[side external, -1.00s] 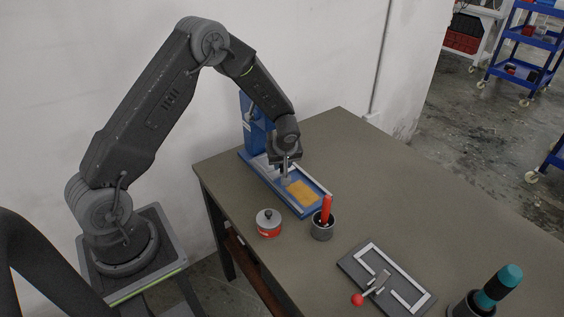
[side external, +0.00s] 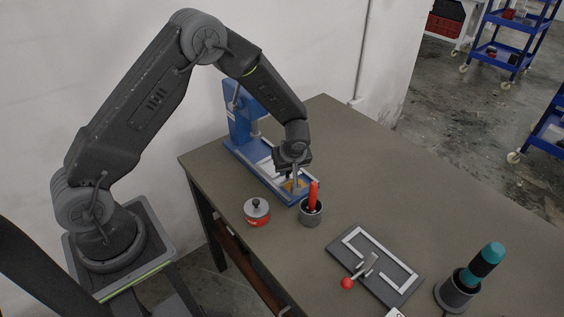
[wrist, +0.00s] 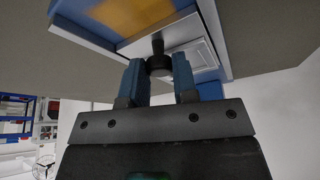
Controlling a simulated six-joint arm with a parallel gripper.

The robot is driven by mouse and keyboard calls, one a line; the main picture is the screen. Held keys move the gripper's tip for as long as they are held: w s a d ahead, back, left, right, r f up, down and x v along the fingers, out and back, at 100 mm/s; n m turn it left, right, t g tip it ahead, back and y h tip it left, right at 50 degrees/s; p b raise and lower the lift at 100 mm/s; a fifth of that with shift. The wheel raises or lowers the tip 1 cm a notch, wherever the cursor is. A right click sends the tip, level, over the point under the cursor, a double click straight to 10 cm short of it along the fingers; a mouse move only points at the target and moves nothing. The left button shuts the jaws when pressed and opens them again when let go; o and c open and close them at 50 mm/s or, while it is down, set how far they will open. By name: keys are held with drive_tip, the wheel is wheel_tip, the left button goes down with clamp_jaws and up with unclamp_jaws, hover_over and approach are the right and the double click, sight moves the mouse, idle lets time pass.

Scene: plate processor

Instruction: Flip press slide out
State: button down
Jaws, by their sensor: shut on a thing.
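The blue press (side external: 240,112) stands at the back left of the table, with a long blue base (side external: 250,155) reaching toward the front right. A light metal slide plate (wrist: 200,52) with a small black knob (wrist: 159,64) lies on this base. A yellow piece (side external: 293,185) shows near the base's front end, partly hidden by my gripper; it also shows in the wrist view (wrist: 130,14). My gripper (side external: 295,188) is over the front part of the base. In the wrist view its two blue fingers (wrist: 159,72) are shut on the knob, one on each side.
A red-handled tool in a dark cup (side external: 311,210) stands close to the base's front end. A red and grey pot (side external: 257,212) is left of it. A grey plate with a red-knobbed lever (side external: 372,262) and a teal-topped tool in a holder (side external: 470,278) are front right. The table's back right is clear.

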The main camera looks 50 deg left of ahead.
drive_tip(key=c, duration=0.9)
unclamp_jaws()
drive_tip(key=v, duration=1.3)
drive_tip(key=shift+s+d+r, duration=0.1)
drive_tip(key=shift+d+r, duration=0.1)
drive_tip(key=shift+r, duration=0.15)
